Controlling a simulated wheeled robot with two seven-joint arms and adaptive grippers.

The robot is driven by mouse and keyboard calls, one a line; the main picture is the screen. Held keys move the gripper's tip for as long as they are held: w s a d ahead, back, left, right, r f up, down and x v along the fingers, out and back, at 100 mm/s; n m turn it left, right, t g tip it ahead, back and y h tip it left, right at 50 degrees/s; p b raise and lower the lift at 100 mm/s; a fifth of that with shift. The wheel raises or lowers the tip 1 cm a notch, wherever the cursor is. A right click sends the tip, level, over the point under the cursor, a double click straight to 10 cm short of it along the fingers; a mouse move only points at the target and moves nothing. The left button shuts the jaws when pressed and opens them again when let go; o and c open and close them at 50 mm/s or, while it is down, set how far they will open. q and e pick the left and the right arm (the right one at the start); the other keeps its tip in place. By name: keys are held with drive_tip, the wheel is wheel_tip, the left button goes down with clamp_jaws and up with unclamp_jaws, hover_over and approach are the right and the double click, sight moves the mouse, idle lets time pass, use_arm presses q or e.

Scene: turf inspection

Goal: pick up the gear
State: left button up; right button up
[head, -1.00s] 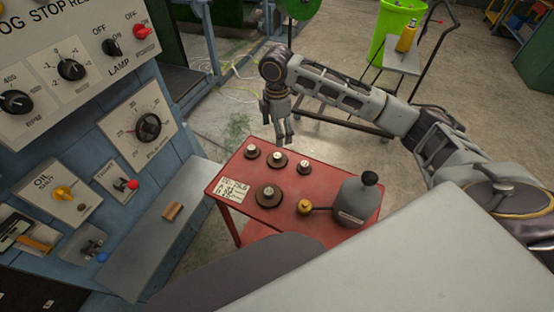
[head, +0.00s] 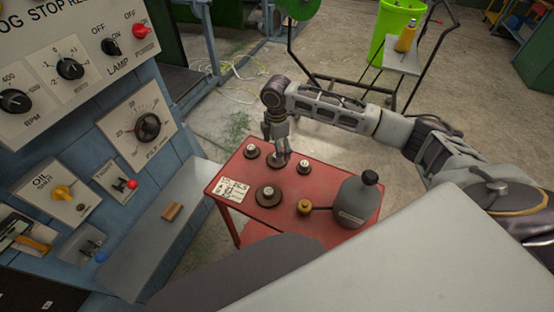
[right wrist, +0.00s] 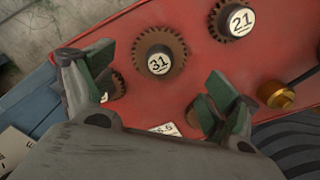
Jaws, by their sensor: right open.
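Several dark brown gears with pale hubs sit on the red table (head: 292,222). In the head view, one is at the back left (head: 251,152), one at the right (head: 304,168), and a larger one in front (head: 268,196). My right gripper (head: 281,158) hangs just above the middle back gear, partly hiding it. In the right wrist view, my right gripper (right wrist: 158,90) is open and empty. The gear marked 31 (right wrist: 160,62) shows beyond and between its fingers. The gear marked 21 (right wrist: 238,20) lies upper right. Another gear (right wrist: 115,86) is partly hidden by the left finger.
A lettered card (head: 232,190) lies on the left end. A blue control panel (head: 75,165) with knobs rises at the left.

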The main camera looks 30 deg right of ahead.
drive_tip(key=shift+d+f, duration=0.1)
drive_tip(key=shift+f, duration=2.5)
drive_tip(key=shift+c, duration=0.2)
drive_tip(key=c, duration=1.2)
